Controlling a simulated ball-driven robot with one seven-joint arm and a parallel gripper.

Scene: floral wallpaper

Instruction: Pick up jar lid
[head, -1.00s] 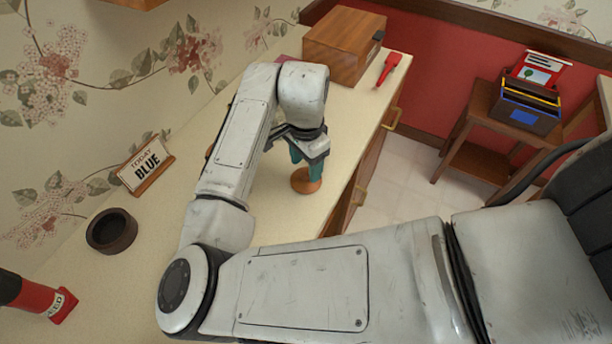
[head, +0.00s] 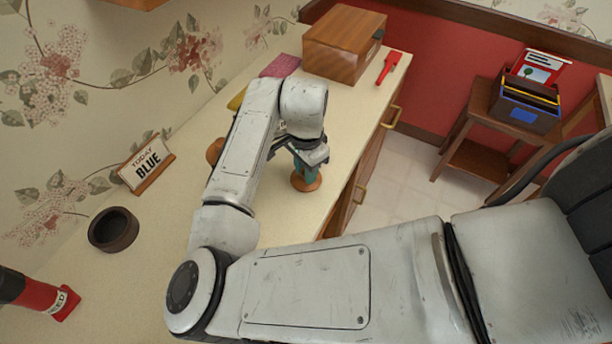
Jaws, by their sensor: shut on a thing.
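A round orange-brown piece (head: 306,183), which looks like the jar lid, is at the tips of my gripper (head: 304,170) over the cream counter (head: 285,225). The gripper points down with its teal fingers shut on this piece. Part of the piece is hidden behind the fingers. I cannot tell whether it touches the counter or is slightly above it. Another brown rounded thing (head: 214,150) is mostly hidden behind my forearm.
A wooden box (head: 340,48), a red tool (head: 389,68), a pink item (head: 281,66) and a yellow item (head: 237,100) lie farther back. The counter's right edge is near my gripper.

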